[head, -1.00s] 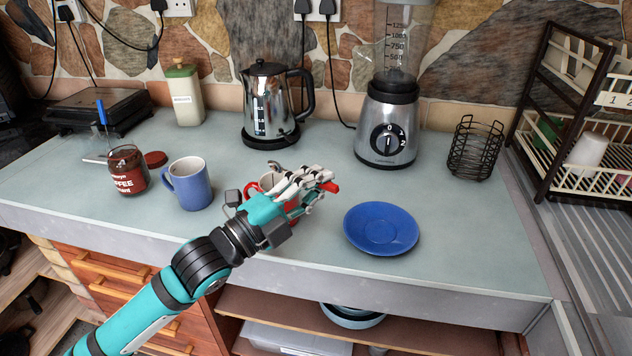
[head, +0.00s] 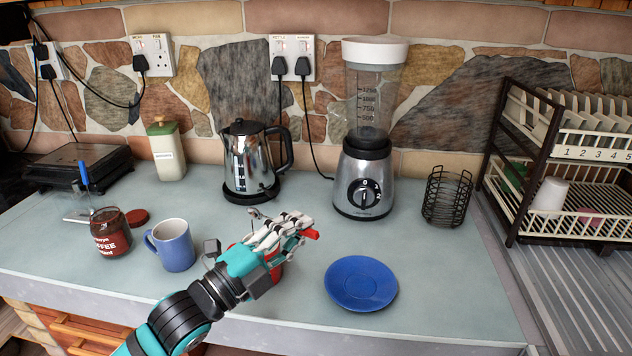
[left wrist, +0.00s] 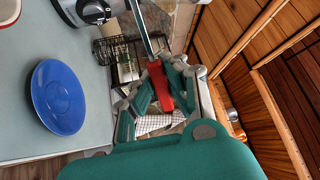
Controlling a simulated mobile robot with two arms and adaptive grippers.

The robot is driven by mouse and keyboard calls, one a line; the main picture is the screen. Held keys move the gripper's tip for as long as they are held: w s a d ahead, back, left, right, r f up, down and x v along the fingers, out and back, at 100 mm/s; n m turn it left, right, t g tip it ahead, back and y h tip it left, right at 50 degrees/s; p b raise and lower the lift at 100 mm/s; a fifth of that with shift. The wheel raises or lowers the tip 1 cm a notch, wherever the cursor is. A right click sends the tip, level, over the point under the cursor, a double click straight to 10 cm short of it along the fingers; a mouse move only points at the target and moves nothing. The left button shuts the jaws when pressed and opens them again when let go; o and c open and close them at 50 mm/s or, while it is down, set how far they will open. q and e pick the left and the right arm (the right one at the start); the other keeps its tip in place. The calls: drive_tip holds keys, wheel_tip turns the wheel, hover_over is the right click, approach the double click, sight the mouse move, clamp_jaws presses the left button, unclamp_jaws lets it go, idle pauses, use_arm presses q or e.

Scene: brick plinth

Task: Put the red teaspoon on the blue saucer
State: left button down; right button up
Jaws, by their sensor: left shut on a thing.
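The red teaspoon (head: 312,234) is held in my left gripper (head: 289,231) above the counter. Its red handle end sticks out to the right of the fingers and its metal end shows behind them. In the left wrist view the red handle (left wrist: 160,87) lies between the fingers of the shut left gripper (left wrist: 157,92). The blue saucer (head: 360,284) lies empty on the counter, to the right of and nearer than the gripper. It also shows at the left in the left wrist view (left wrist: 58,97). My right gripper is not in view.
A red mug (head: 273,266) stands partly hidden behind my left gripper. A blue mug (head: 173,246) and a coffee jar (head: 111,236) stand left. A kettle (head: 246,165), blender (head: 365,180) and wire holder (head: 447,197) stand behind. The counter around the saucer is clear.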

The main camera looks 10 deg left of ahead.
use_arm(q)
drive_tip(key=s+a+f+n+t+y, duration=0.2)
drive_tip(key=s+a+f+n+y, duration=0.2)
drive_tip(key=s+a+f+y, duration=0.1)
drive_tip(key=s+a+f+n+t+y, duration=0.2)
drive_tip(key=s+a+f+n+y, duration=0.2)
drive_tip(key=s+f+y, duration=0.4)
wheel_tip(320, 180, down, 3)
drive_tip(key=shift+s+a+f+t, duration=0.1)
drive_tip(key=shift+s+a+t, duration=0.3)
drive_tip(key=shift+s+a, duration=0.45)
